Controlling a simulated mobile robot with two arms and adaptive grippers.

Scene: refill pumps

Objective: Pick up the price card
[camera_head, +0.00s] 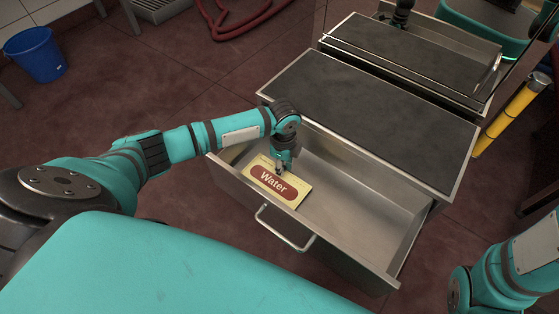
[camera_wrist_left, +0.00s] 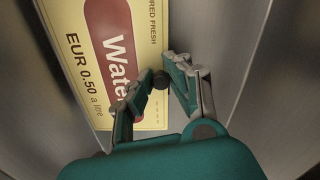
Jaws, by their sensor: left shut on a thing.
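The price card (camera_head: 277,182) is a cream card with a red-brown oval reading "Water". It is in the left end of the open metal drawer (camera_head: 345,205), next to the drawer front. In the left wrist view the card (camera_wrist_left: 92,62) also reads "EUR 0.50". My left gripper (camera_head: 280,170) reaches down into the drawer at the card's far edge. In the wrist view its fingers (camera_wrist_left: 160,80) are closed on the card near its right edge, one finger overlapping the printed face. My right gripper is out of view; only part of that arm shows at the lower right.
The dark countertop (camera_head: 375,115) lies behind the drawer. The drawer handle (camera_head: 284,230) sticks out in front. The drawer's right part is empty. A yellow post (camera_head: 510,112) stands at the right, and a blue bucket (camera_head: 35,54) at the far left.

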